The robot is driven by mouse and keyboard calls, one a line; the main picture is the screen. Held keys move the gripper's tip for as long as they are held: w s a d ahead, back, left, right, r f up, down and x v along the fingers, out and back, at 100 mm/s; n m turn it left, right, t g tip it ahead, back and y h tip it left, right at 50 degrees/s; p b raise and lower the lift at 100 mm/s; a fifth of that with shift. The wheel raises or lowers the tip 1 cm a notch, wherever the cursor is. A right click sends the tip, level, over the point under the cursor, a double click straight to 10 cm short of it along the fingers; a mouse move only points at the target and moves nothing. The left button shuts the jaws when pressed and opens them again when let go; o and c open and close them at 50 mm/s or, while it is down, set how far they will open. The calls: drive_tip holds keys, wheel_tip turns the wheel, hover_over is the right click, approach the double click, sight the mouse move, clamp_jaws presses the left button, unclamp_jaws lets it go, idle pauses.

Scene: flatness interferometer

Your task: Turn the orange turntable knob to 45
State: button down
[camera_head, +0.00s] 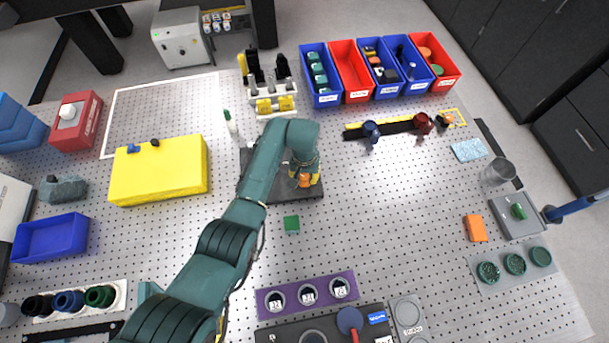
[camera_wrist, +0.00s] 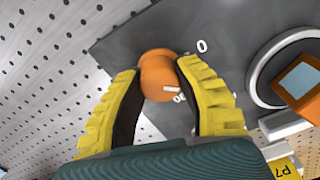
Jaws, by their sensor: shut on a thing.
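The orange turntable knob (camera_wrist: 156,70) stands on a dark grey plate (camera_wrist: 225,50) in the wrist view. A white index mark on the knob points to the lower right, near a partly hidden label. A white "0" is printed to the knob's upper right. My gripper (camera_wrist: 159,72) has its yellow fingers on both sides of the knob and is shut on it. To the right, an orange block with a blue-grey face (camera_wrist: 302,76) sits at a round, light-rimmed turntable (camera_wrist: 262,72). In the head view my arm hides much of the plate (camera_head: 283,188).
A yellow box (camera_head: 160,175) lies left of my arm. A small green block (camera_head: 291,223) lies in front of the plate. Blue and red bins (camera_head: 350,75) stand at the back. A purple holder (camera_head: 275,291) is in front.

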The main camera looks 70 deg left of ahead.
sight(305, 177)
drive_tip(key=shift+f+m, duration=0.15)
drive_tip(key=shift+m, duration=0.45)
drive_tip(key=shift+s, duration=0.1)
drive_tip(key=c, duration=0.6)
unclamp_jaws()
wheel_tip(305, 177, up, 12)
drive_tip(key=shift+r, duration=0.1)
